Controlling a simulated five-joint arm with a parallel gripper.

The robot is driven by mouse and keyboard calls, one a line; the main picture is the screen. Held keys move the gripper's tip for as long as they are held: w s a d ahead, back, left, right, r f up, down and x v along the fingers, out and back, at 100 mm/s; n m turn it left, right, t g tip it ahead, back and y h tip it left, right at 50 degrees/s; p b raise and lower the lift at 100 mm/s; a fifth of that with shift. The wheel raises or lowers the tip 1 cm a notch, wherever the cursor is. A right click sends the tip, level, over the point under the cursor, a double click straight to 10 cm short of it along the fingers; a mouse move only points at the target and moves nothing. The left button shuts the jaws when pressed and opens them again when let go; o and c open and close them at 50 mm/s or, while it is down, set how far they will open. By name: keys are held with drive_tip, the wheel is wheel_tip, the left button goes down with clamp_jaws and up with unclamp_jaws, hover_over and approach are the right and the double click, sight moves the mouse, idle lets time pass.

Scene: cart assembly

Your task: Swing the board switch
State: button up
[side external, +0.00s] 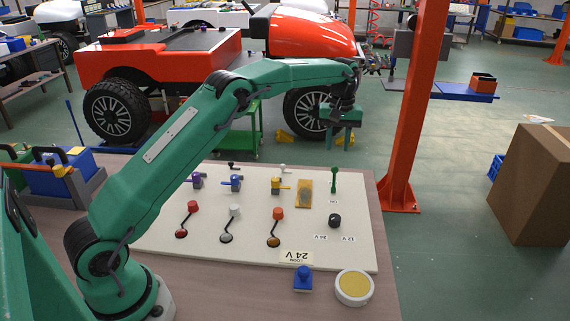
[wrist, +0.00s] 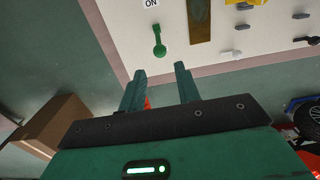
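The white board (side external: 345,245) lies on the table. A green lever switch (side external: 334,181) stands at its far right, near a small label. In the wrist view the green switch (wrist: 159,40) shows beside the label "ON" (wrist: 151,3), ahead of the fingertips. My gripper (side external: 337,146) hangs above and beyond the far right edge of the board, higher than the switch and apart from it. In the wrist view my gripper (wrist: 160,74) has its two fingers spread, with nothing between them.
The board also carries a red lever (side external: 192,206), a white lever (side external: 235,211), an orange lever (side external: 278,214), a black knob (side external: 334,220) and several small valves. A blue stamp (side external: 303,279) and a round yellow pad (side external: 354,288) sit at the near edge. An orange post (side external: 415,110) stands right.

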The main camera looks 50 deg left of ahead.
sight(334, 176)
drive_tip(key=shift+f, duration=3.9)
drive_tip(key=shift+c, duration=0.4)
drive_tip(key=c, duration=0.5)
